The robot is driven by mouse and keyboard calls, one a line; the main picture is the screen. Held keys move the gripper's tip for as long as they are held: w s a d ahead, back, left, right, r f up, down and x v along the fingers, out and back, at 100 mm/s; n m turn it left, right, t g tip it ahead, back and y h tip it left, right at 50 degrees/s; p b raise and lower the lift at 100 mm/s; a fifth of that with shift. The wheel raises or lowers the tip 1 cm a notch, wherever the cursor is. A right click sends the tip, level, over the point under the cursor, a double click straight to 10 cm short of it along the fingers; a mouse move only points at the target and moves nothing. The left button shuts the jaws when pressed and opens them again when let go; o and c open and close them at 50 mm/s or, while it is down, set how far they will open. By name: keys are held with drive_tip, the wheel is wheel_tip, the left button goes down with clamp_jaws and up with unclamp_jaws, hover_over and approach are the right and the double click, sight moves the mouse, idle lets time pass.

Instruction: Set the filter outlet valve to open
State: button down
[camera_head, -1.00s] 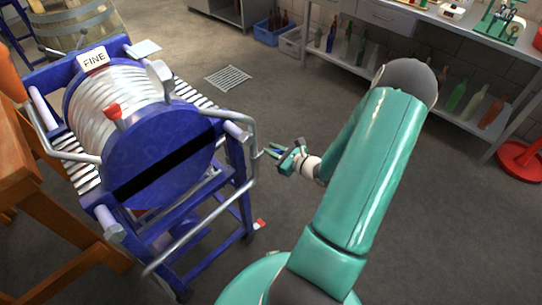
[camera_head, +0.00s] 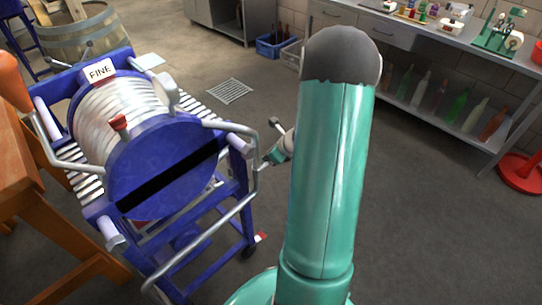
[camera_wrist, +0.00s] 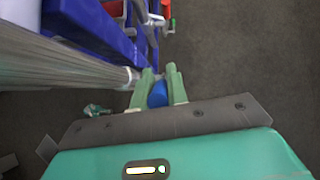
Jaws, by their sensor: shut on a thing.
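The filter (camera_head: 160,165) is a blue-framed press with a stack of pale plates and a "FINE" sign, at the left of the head view. My gripper (camera_head: 268,160) is beside its right side, by the bent metal pipe, and partly hidden by my arm. In the wrist view, my gripper's green fingers (camera_wrist: 160,88) are closed around a blue piece (camera_wrist: 158,97), which seems to be the outlet valve's handle. A grey pipe (camera_wrist: 75,65) runs up to the left of the fingers. The valve body and its setting cannot be made out.
A red and white fitting (camera_head: 261,237) is low at the filter's right foot; a red part (camera_wrist: 166,10) shows at the wrist view's top. An orange wooden table (camera_head: 25,200) is at left. A steel bench (camera_head: 430,35) with bottles below stands back right. The middle floor is clear.

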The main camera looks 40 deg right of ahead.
drive_tip(key=shift+d, duration=0.1)
idle(0.5)
drive_tip(key=c, duration=1.4)
unclamp_jaws()
drive_tip(key=shift+w, duration=0.1)
drive_tip(key=v, duration=1.3)
drive_tip(key=shift+r, duration=0.4)
drive_tip(key=shift+c, duration=0.4)
